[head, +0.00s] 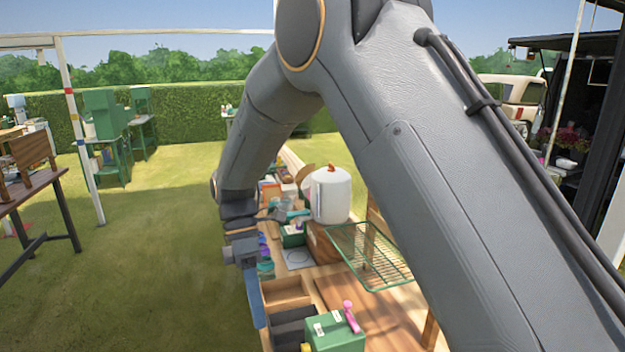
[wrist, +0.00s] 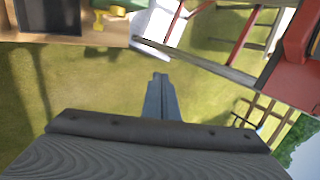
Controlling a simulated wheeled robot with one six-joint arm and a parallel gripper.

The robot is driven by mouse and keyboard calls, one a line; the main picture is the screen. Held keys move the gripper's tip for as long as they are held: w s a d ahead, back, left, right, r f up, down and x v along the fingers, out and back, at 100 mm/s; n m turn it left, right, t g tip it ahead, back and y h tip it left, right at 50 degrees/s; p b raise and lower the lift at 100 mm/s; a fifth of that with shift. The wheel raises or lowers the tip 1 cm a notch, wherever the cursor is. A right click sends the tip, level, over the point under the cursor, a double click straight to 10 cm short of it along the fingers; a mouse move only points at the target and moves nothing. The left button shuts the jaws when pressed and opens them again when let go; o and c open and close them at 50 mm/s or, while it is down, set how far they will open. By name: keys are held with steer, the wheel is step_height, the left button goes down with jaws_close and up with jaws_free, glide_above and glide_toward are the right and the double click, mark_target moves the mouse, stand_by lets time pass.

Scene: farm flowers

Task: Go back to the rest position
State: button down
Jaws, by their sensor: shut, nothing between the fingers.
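My gripper (wrist: 160,98) is shut and empty in the wrist view, with its two fingers together over grass. In the head view my gripper (head: 254,300) hangs pointing down at the left edge of the long wooden table (head: 385,308). My grey arm arches across the middle and right of the head view and hides part of the table and the ground behind it.
On the table are a white rounded container (head: 331,195), a green wire rack (head: 372,256), a green box (head: 335,335) with a pink-handled tool (head: 351,316), and a wooden tray (head: 285,292). Open grass (head: 150,270) lies left. A wooden bench (head: 32,175) stands far left.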

steer(key=d+f+m+t+y+b, duration=0.1)
steer(key=d+f+m+b, duration=0.1)
steer(key=d+m, duration=0.3)
steer(key=w+d+f+m+t+y+b, duration=0.1)
steer(key=d+m, duration=0.5)
steer(key=d, duration=0.6)
step_height(320, 180, down, 3)
steer(key=t+b, duration=0.1)
steer(key=b, duration=0.1)
steer(key=shift+d+r+b, duration=0.2)
steer(key=shift+d+b, duration=0.15)
steer(key=c, duration=2.4)
jaws_free()
steer(key=s+d+f+m+t+b, duration=0.1)
steer(key=d+m, duration=0.2)
steer(key=d, duration=0.1)
steer(key=s+d+f+m+t+b, duration=0.1)
steer(key=s+d+f+m+b, duration=0.1)
steer(key=d+m, duration=0.1)
steer(key=s+d+f+m+t+b, duration=0.1)
steer(key=s+d+f+m, duration=0.1)
steer(key=d+m, duration=0.2)
steer(key=shift+s+d+t+y, duration=0.1)
steer(key=shift+d+t+y, duration=0.2)
steer(key=shift+d, duration=0.15)
steer(key=shift+c, duration=0.2)
steer(key=o, duration=0.7)
steer(key=shift+s+d+m, duration=0.15)
steer(key=shift+s+m, duration=0.05)
steer(key=shift+m, duration=0.2)
